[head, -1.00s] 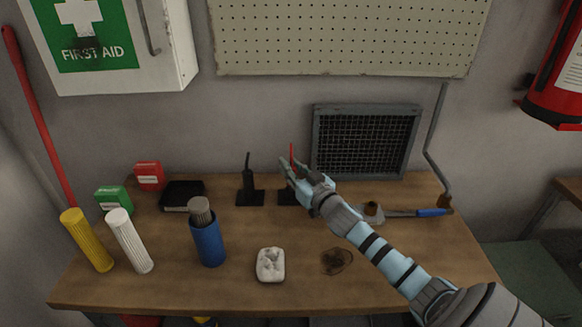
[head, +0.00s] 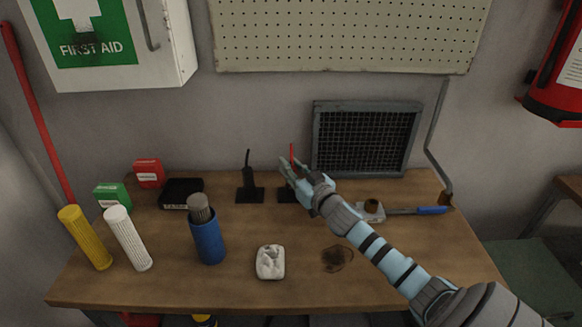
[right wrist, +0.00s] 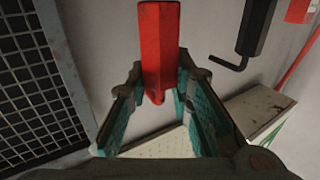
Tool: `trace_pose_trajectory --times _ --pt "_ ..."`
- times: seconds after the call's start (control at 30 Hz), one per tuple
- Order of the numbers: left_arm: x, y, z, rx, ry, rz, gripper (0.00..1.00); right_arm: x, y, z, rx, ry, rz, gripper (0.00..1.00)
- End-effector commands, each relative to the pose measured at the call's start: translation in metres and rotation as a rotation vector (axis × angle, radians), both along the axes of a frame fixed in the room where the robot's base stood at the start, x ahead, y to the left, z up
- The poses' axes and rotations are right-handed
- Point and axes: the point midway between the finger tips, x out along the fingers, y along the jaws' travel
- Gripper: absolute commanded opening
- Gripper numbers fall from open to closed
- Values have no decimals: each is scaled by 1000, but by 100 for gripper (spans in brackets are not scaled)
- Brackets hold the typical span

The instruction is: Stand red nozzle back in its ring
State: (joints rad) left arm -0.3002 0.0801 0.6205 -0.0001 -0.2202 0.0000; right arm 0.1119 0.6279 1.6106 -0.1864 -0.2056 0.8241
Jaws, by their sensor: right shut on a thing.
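The red nozzle (head: 292,153) stands roughly upright, its tip showing above my right gripper (head: 289,170). In the right wrist view the red nozzle (right wrist: 160,45) is between the two fingers of the right gripper (right wrist: 163,75), which is shut on it. A black base (head: 285,196) sits on the table just below the gripper, partly covered by the hand. Its ring and the nozzle's lower end are hidden in the head view, so I cannot tell whether the nozzle is in the ring. My left gripper is out of view.
A black nozzle (head: 248,176) stands in its own base just left. A grille panel (head: 365,140) leans on the wall behind right. The front right tabletop (head: 400,295) is mostly clear.

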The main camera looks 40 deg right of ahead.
Motion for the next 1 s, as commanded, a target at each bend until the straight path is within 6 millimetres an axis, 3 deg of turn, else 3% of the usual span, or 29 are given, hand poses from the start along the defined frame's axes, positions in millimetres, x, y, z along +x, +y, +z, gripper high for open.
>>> trace_pose_trajectory --times 0.1,0.13,0.27,0.67,0.77,1.0 --pt "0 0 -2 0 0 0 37 0 0 -2 0 0 0 0" --pt "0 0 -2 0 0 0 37 0 0 -2 0 0 0 23" --pt "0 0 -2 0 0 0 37 0 0 -1 0 0 0 43" --pt "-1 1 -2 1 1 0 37 -9 1 -3 -2 5 0 43" --pt "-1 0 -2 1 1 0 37 -26 3 -4 -6 6 2 43" --pt "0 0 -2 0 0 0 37 -90 13 -3 -10 7 6 43"
